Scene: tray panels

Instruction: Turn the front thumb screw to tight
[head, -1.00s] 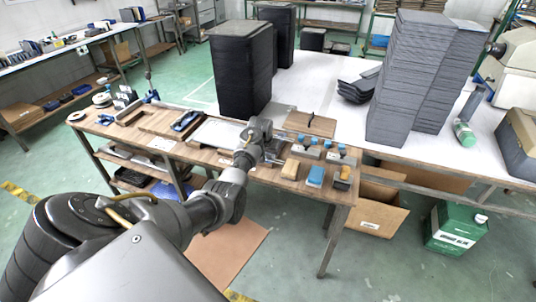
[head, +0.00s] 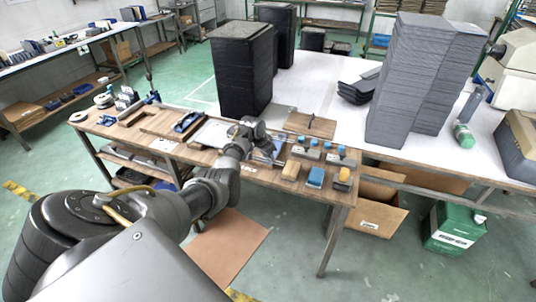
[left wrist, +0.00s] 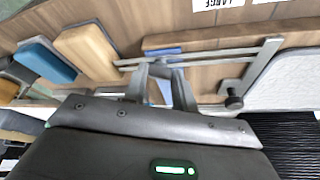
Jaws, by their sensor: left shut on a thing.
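My left gripper (head: 268,150) is low over the middle of the wooden bench. In the left wrist view its fingers (left wrist: 161,70) are closed together at a slim grey metal bar (left wrist: 215,53). The front thumb screw is mostly hidden by the fingers there, so I cannot read how tight it is. A dark round knob (left wrist: 233,98) sits on a short arm at the bar's other end, apart from the fingers. A bit of blue shows just beyond the fingertips. My right gripper is not in view.
Wooden block (head: 290,171), blue block (head: 315,177) and yellow block (head: 343,179) stand by the bench's front edge. Several blue-topped grey pieces sit behind them. A black tray stack (head: 242,75) rises behind my gripper. A flat wooden board (head: 310,122) lies right of the stack.

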